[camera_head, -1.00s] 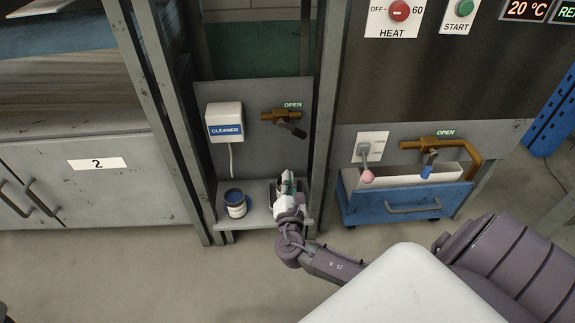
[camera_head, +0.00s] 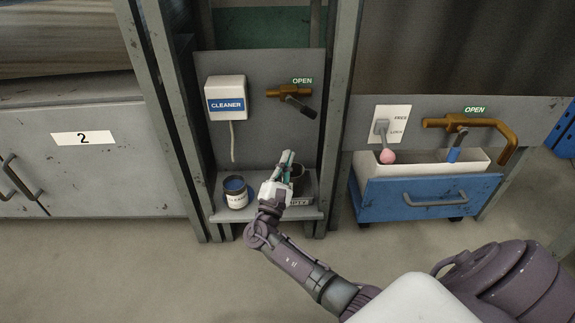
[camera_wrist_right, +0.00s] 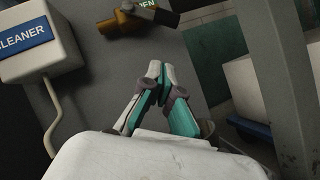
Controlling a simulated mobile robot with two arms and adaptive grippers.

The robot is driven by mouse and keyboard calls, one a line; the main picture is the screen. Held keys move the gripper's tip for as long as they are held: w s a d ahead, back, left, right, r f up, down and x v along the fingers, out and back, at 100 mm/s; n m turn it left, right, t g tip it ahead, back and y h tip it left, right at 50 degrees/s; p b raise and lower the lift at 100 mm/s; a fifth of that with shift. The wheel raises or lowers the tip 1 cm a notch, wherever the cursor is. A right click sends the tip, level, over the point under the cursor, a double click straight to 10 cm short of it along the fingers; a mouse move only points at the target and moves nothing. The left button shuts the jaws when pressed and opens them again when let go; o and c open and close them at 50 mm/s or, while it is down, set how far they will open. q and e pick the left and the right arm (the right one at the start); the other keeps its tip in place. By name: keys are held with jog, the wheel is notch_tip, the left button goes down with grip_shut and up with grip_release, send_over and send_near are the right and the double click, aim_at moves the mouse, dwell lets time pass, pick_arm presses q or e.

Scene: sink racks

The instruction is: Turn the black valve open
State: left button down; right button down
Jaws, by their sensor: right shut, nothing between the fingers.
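The black valve handle (camera_head: 301,106) sits on a brass pipe fitting (camera_head: 280,93) on the grey back panel, under a green OPEN label (camera_head: 302,81). The handle slants down to the right. The fitting and part of the dark handle (camera_wrist_right: 160,14) also show at the top of the right wrist view. My right gripper (camera_head: 287,157) is below the valve, apart from it, fingers pointing up. In the wrist view its teal and grey fingertips (camera_wrist_right: 160,72) are together with nothing between them. My left gripper is in neither view.
A white CLEANER box (camera_head: 226,97) with a hanging cord is left of the valve. A CLEANER can (camera_head: 236,192) stands on the shelf. Frame posts (camera_head: 341,120) flank the panel.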

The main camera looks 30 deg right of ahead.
aim_at(302, 109)
jog(key=w+d+r+b, duration=0.3)
jog(key=d+r, duration=0.3)
jog(key=d, duration=0.1)
dwell(0.3)
jog(key=n+t, duration=0.1)
jog(key=d+n+t+y+p, duration=0.1)
jog(key=n, duration=0.1)
jog(key=s+r+n+t, duration=0.1)
jog(key=n, duration=0.1)
jog(key=shift+d+r, duration=0.1)
jog(key=shift+d, duration=0.15)
